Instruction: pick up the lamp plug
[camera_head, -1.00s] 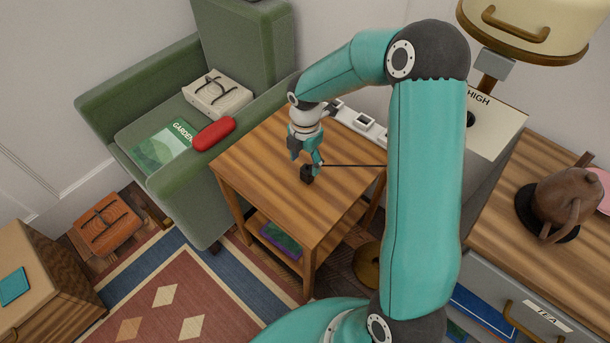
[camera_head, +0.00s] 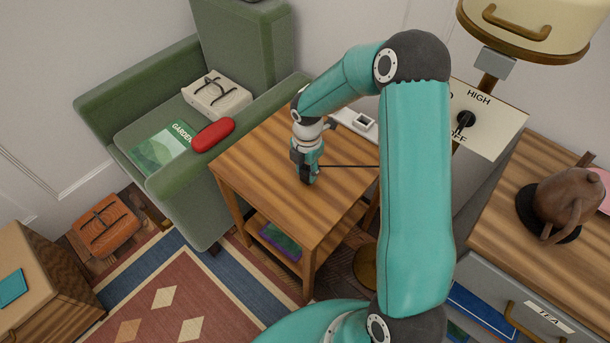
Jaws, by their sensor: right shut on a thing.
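The lamp plug is a small black block with a thin black cord (camera_head: 350,166) that runs right across the wooden side table (camera_head: 250,164) and passes behind my right arm. My right gripper (camera_head: 307,180) points down over the middle of the table top. It is shut on the plug, and its fingers hide most of the plug. My left gripper is not in view.
A white socket strip (camera_head: 360,122) lies along the table's back edge, partly behind my arm. A green armchair (camera_head: 190,200) with a red case (camera_head: 214,134) stands left. A box with a HIGH/OFF dial (camera_head: 466,120) and a brown kettle (camera_head: 566,198) are right.

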